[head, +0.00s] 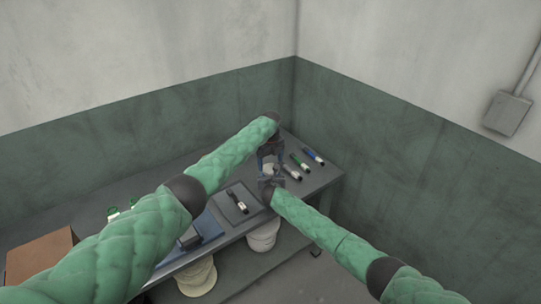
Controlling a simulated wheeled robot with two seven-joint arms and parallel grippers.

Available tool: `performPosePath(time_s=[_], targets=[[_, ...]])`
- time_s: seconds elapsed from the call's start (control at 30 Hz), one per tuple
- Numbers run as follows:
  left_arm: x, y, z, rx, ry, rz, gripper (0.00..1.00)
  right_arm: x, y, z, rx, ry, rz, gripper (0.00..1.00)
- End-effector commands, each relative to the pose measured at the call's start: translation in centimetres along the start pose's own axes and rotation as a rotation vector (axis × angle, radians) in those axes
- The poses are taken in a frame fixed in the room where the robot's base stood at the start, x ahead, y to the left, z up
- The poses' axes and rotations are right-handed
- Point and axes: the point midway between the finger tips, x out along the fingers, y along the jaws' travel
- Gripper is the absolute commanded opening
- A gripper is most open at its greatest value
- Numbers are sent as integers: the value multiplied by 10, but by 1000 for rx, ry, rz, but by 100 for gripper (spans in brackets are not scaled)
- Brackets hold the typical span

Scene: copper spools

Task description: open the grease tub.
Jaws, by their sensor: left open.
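A small pale object (267,163), perhaps the grease tub, shows between my two grippers near the right end of the grey bench. It is mostly hidden, and I cannot make out its lid. My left gripper (270,153) points down from the wrist, is open, and is just above and behind this object. My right gripper (268,180) is close on the near side of it. Its fingers are too small and overlapped to read, and I cannot tell whether either gripper touches the object.
Several marker-like sticks, one of them blue (313,156), lie on the bench (322,178) to the right. A dark item with a white label (237,202) lies on a tray left of the grippers. A brown box (40,257) stands far left. White spools (263,237) sit below. Walls close off the back.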

Motion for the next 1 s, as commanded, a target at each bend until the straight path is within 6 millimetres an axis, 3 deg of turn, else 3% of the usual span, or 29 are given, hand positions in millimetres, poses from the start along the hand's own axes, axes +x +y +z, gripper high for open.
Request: performPosePath(time_s=[0.23, 0.6, 0.83, 1.0], targets=[[23, 0, 0, 0, 1, 1, 82, 0, 0, 0, 0, 0, 0, 0], [27, 0, 0, -1, 0, 0, 82, 0, 0, 0, 0, 0, 0, 0], [27, 0, 0, -1, 0, 0, 37, 0, 0, 0, 0, 0, 0, 0], [27, 0, 0, -58, 1, 0, 37, 0, 0, 0, 0, 0, 0, 0]])
